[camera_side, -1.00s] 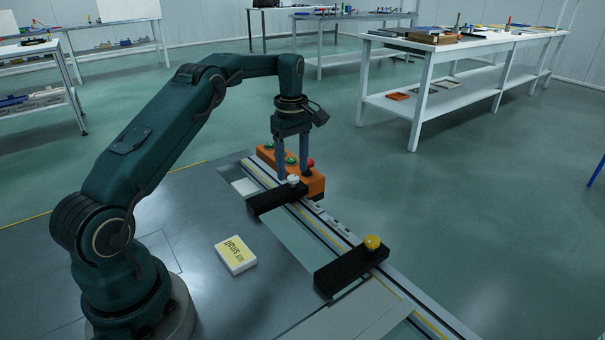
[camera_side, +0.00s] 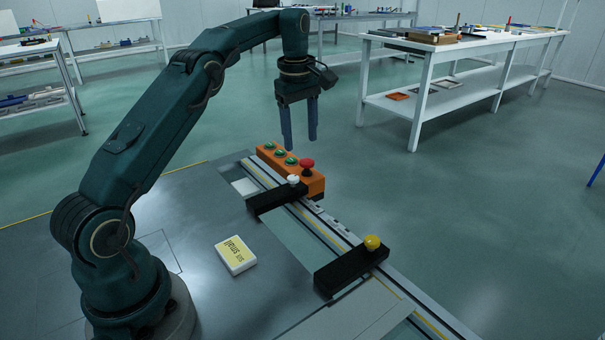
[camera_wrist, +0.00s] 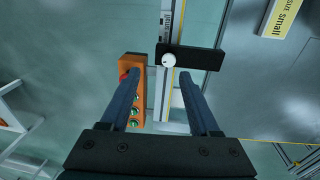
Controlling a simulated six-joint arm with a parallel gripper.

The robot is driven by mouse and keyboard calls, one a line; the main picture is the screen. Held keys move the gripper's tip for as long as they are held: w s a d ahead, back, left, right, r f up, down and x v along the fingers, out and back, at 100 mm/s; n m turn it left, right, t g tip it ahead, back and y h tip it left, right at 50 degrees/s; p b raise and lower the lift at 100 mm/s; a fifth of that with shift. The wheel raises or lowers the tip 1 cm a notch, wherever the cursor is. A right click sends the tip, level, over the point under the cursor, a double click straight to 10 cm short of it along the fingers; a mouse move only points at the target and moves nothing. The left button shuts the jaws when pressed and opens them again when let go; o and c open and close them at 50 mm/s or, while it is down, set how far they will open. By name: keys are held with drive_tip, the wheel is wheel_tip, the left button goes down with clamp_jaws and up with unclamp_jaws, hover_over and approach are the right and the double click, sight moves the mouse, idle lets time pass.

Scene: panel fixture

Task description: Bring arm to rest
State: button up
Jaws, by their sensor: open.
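My gripper (camera_side: 300,143) is open and empty, with its fingers pointing down above the orange button box in the side view. In the wrist view my gripper (camera_wrist: 158,75) shows its two fingers spread apart with nothing between the tips. The orange button box (camera_side: 312,182) has several green buttons and a red mushroom button (camera_side: 307,163). The box also shows in the wrist view (camera_wrist: 126,62), partly hidden behind the left finger. There is a clear gap between the fingertips and the box.
A rail (camera_side: 325,232) carries a black bar with a white knob (camera_side: 293,180) and a black bar with a yellow knob (camera_side: 372,242). A white box marked "small" (camera_side: 236,256) lies on the grey plate. White tables (camera_side: 430,75) stand behind, with open floor between.

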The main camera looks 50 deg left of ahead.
drive_tip(key=s+d+r+m+t, duration=0.3)
drive_tip(key=s+d+r+m, duration=0.3)
drive_tip(key=s+d+r, duration=0.5)
drive_tip(key=s+d+f+m+t, duration=0.1)
drive_tip(key=s+d+f+m, duration=0.4)
drive_tip(key=s+f+m, duration=0.3)
drive_tip(key=s+m, duration=0.3)
drive_tip(key=shift+d+f+m+t, duration=0.3)
drive_tip(key=shift+d+f+m, duration=0.05)
drive_tip(key=shift+m, duration=0.05)
drive_tip(key=shift+s, duration=0.1)
